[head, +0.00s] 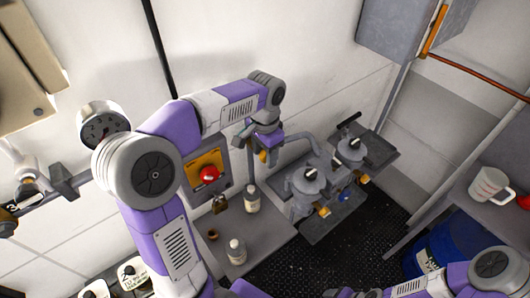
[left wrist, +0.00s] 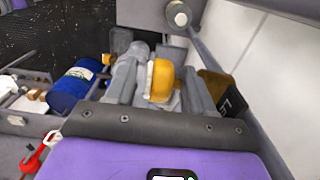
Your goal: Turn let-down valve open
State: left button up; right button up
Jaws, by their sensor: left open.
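My left gripper (head: 264,141) points down close to the back wall, right of the orange panel; its fingers are small and partly hidden there. In the left wrist view its grey fingers (left wrist: 160,88) stand apart, with a rounded yellow piece (left wrist: 161,78) between them. That piece looks like a valve handle, but I cannot tell whether the fingers touch it. A yellow-brown label plate (left wrist: 222,92) beside it shows the letters "LE"; the rest is hidden. In the head view the gripper covers most of this spot.
A panel with a red button (head: 208,174) is left of the gripper. Bottles (head: 252,200) stand on the ledge below. Two grey valve bodies (head: 312,178) with black handles are to the right. A blue drum (head: 443,250) and white mug (head: 489,184) are farther right.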

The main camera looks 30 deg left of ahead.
pick_arm(q)
jog(key=shift+w, duration=0.1)
jog(key=shift+c, duration=0.7)
jog(key=c, duration=0.8)
jog(key=t+b, duration=0.1)
jog(key=b, duration=0.1)
jog(key=t+h+b, duration=0.1)
jog(key=b, duration=0.2)
jog(key=f+t+b, duration=0.1)
jog(key=t+b, duration=0.1)
jog(key=b, duration=0.1)
jog(key=shift+s+a+h, duration=0.15)
jog(key=shift+s+h, duration=0.15)
jog(key=shift+r+t+b, duration=0.15)
jog(key=shift+t+b, duration=0.35)
jog(key=shift+b, duration=0.2)
jog(key=o, duration=0.9)
jog(key=shift+o, duration=0.2)
jog(key=p+v, duration=0.1)
jog(key=v, duration=0.6)
jog(key=shift+s+a+r+p, duration=0.2)
jog(key=shift+r+p, duration=0.1)
